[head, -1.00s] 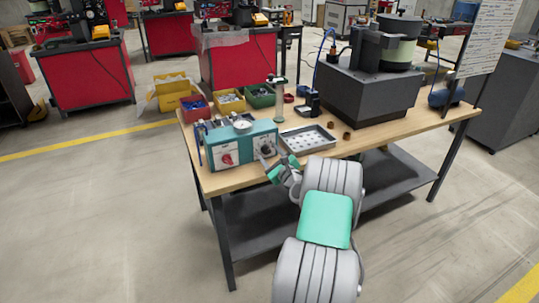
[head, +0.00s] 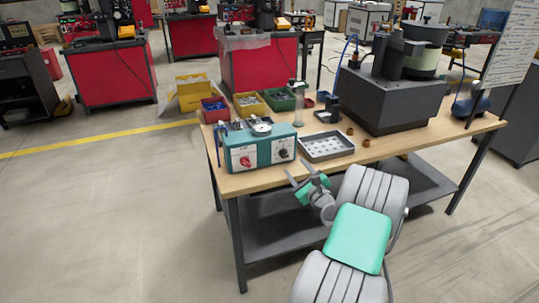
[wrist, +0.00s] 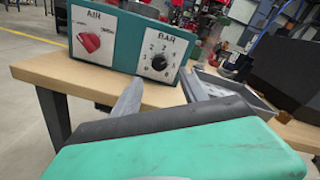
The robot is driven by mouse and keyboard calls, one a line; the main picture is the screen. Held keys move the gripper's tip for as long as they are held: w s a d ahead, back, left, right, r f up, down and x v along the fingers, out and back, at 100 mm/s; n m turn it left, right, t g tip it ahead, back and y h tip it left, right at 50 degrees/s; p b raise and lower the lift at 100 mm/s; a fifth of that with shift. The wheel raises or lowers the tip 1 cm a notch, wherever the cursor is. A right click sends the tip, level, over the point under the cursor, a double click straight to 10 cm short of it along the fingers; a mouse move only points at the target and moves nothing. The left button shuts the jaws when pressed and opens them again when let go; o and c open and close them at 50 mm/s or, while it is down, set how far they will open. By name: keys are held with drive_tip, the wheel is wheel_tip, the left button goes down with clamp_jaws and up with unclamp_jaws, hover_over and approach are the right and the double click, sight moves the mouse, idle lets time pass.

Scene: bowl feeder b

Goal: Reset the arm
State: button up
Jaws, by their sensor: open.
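My gripper (head: 301,181) is open and empty in front of the table's front edge. In the wrist view its two fingers (wrist: 163,94) stand apart with nothing between them. Beyond them is a teal control box (head: 259,149) on the table, with a red knob (wrist: 89,41) on the left and a black dial (wrist: 159,62) on the right of its white panels. The fingers are apart from the box and its knobs. A round gauge (head: 261,128) sits on top of the box.
The wooden table (head: 312,171) holds a metal tray (head: 326,145), a dark bowl feeder (head: 391,97), small brown parts (head: 366,142), and red, yellow and green bins (head: 280,100) behind the box. A dark shelf (head: 280,226) lies below. The floor to the left is clear.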

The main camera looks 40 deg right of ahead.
drive_tip(key=w+a+r+n+g+y+p, duration=0.1)
drive_tip(key=a+r+n+g+y+p, duration=0.15)
drive_tip(key=a+n, duration=0.6)
drive_tip(key=w+a+r+n+g+y+p, duration=0.1)
drive_tip(key=a+r+n+g+y+p, duration=0.3)
drive_tip(key=a, duration=0.7)
drive_tip(key=w+a+r+n+g, duration=0.1)
drive_tip(key=a+r+n, duration=0.1)
drive_tip(key=a+n, duration=0.7)
drive_tip(key=s+a+r+n+g+p, duration=0.1)
drive_tip(key=s+a+r+n+g, duration=0.1)
drive_tip(key=s+a+n, duration=0.2)
drive_tip(key=s+a+r+n+g+h+p, duration=0.1)
drive_tip(key=s+a+r+n+g+p, duration=0.1)
drive_tip(key=s, duration=0.8)
drive_tip(key=s+a+r+n+g+h+p, duration=0.1)
drive_tip(key=s+a+r+n+g+p, duration=0.1)
drive_tip(key=s+a+n, duration=0.3)
drive_tip(key=s, duration=0.2)
drive_tip(key=shift+s+a+n, duration=0.3)
drive_tip(key=shift+a+n, duration=0.05)
drive_tip(key=shift+r, duration=0.15)
drive_tip(key=shift+d, duration=0.1)
